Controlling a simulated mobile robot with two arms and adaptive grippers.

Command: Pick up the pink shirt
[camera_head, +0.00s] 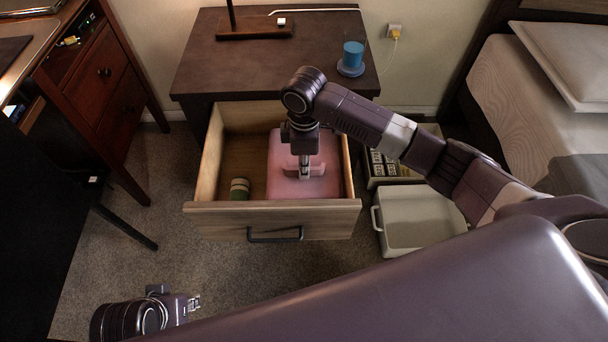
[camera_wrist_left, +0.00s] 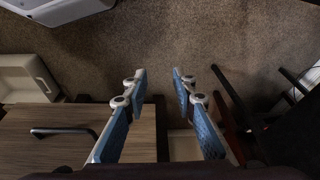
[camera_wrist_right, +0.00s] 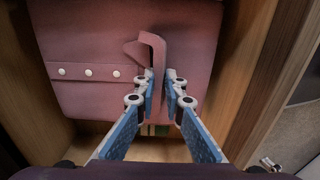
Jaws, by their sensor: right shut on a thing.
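The pink shirt (camera_head: 318,187) lies folded in the right part of the open drawer (camera_head: 228,218). It also shows in the right wrist view (camera_wrist_right: 100,35), with a row of white buttons and a raised fold. My right gripper (camera_head: 305,174) reaches down into the drawer from above. In the right wrist view its fingertips (camera_wrist_right: 163,88) are closed on the raised fold of the shirt. The shirt's body still lies in the drawer. My left gripper (camera_head: 195,302) is outside the drawer at the lower left. Its fingers (camera_wrist_left: 158,75) are apart with nothing between them.
A green and cream rolled item (camera_head: 239,188) sits in the drawer, left of the shirt. The drawer walls stand close around my right gripper. A blue cup (camera_head: 353,55) and a lamp base (camera_head: 255,27) are on the nightstand top. A white bin (camera_head: 418,218) stands right of the drawer.

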